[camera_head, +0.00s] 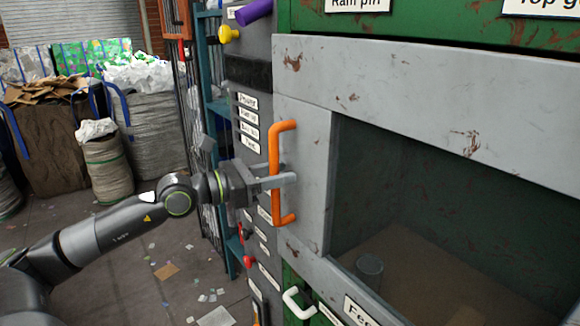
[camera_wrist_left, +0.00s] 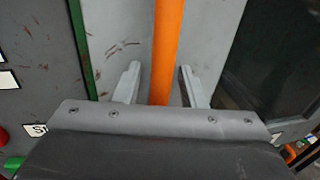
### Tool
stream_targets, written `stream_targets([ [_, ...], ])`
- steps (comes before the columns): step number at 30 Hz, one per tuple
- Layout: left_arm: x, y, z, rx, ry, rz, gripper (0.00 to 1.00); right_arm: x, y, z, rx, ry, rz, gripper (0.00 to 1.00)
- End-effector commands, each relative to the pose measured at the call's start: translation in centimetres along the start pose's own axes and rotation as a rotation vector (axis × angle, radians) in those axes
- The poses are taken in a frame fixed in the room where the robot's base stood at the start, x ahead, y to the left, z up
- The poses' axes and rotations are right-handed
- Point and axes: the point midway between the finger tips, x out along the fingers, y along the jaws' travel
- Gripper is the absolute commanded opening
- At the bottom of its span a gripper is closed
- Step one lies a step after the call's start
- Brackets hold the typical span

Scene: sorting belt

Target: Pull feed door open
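The feed door (camera_head: 310,150) is a grey panel frame with a dark window, and it looks closed. Its orange vertical bar handle (camera_head: 275,150) is on the left side of the frame. My left gripper (camera_head: 280,180) is at the lower half of this handle. In the left wrist view the orange handle (camera_wrist_left: 167,50) runs between the two fingers of the left gripper (camera_wrist_left: 160,85), with a visible gap on each side, so the fingers are open around it. My right gripper is in neither view.
A panel with labels, a yellow knob (camera_head: 228,34) and red knobs is left of the door. A white handle (camera_head: 298,303) is below. Filled sacks (camera_head: 140,120) stand at the back left. The floor has scattered scraps. A cylinder (camera_head: 369,268) shows behind the window.

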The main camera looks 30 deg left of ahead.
Motion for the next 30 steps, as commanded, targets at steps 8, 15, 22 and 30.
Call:
stream_targets([
  [8,-0.01,-0.01,-0.02,0.0,0.0,0.0,0.37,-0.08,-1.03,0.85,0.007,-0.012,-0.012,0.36],
  [15,-0.01,0.0,-0.01,0.0,0.0,0.0,0.06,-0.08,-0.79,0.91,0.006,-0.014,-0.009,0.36],
  [22,-0.01,0.0,0.0,0.0,0.0,0.0,0.0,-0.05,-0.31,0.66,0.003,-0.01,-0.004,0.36],
  [30,0.57,0.18,-0.03,-0.002,-0.004,0.001,0.0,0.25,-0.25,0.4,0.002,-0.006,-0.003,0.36],
])
